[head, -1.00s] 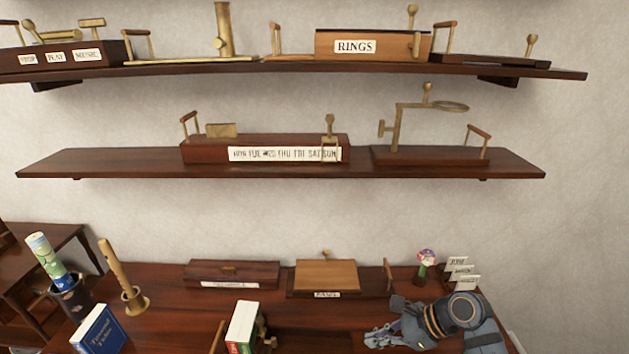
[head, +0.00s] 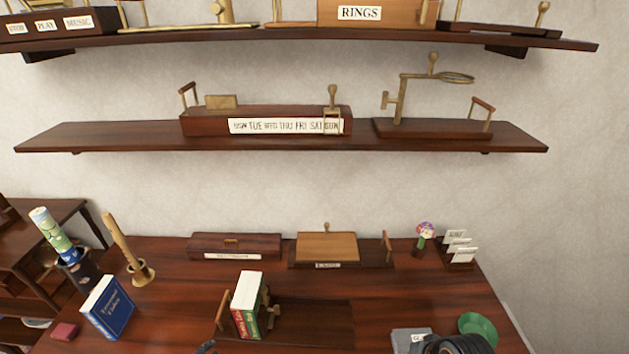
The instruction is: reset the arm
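Part of my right arm (head: 455,345) shows at the bottom right edge in the head view, as a grey block and a dark rounded joint. Its gripper fingers are not visible. A small dark curved piece (head: 205,347) shows at the bottom edge left of the middle; I cannot tell whether it belongs to my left gripper. No held object is seen.
The wooden desk (head: 380,295) holds a blue book (head: 108,307), white-topped books (head: 247,305), a candle holder (head: 140,272), a green dish (head: 478,330), a card holder (head: 459,250) and wooden boxes. Wall shelves (head: 90,137) hang above. The desk's middle right is clear.

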